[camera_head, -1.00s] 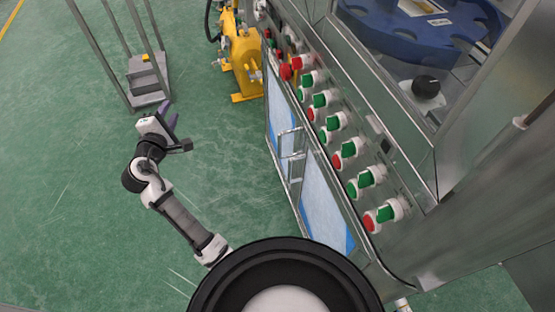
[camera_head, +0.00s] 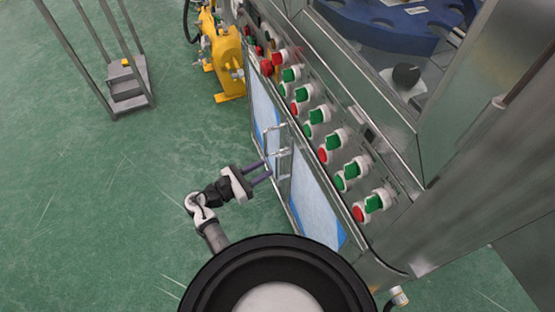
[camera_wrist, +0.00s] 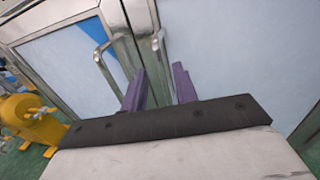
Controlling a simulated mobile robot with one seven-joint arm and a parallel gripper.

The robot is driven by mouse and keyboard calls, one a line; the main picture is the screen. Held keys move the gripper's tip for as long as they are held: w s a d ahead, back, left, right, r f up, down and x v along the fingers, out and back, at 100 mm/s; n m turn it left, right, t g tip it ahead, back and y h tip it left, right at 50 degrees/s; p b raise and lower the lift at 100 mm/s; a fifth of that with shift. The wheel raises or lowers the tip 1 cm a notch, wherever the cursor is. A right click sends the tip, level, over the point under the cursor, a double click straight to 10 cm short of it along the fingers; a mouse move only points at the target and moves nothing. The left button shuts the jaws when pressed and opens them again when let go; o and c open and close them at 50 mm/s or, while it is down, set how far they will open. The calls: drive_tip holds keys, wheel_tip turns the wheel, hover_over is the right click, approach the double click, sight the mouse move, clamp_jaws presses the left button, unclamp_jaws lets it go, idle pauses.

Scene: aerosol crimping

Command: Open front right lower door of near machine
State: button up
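The near machine's lower right door (camera_head: 318,198) is a pale panel in a metal frame with blue at its lower edge. It looks closed and fills the right of the wrist view (camera_wrist: 235,50). Its metal bar handle (camera_head: 284,158) is by the seam between the two doors and also shows in the wrist view (camera_wrist: 161,52). My gripper (camera_head: 266,171) is open and empty, its purple fingers pointing at the handle. In the wrist view the fingertips (camera_wrist: 158,78) are on either side of the handle's line, seemingly short of it; the exact gap is unclear.
The lower left door (camera_head: 263,105) looks closed, its handle (camera_wrist: 103,64) close to my left finger. Red and green switches (camera_head: 325,115) line the panel above. A yellow machine (camera_head: 228,62) and a metal step stand (camera_head: 128,80) stand farther off.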

drive_tip(key=x, duration=0.6)
drive_tip(key=shift+w+d, duration=0.1)
clamp_jaws()
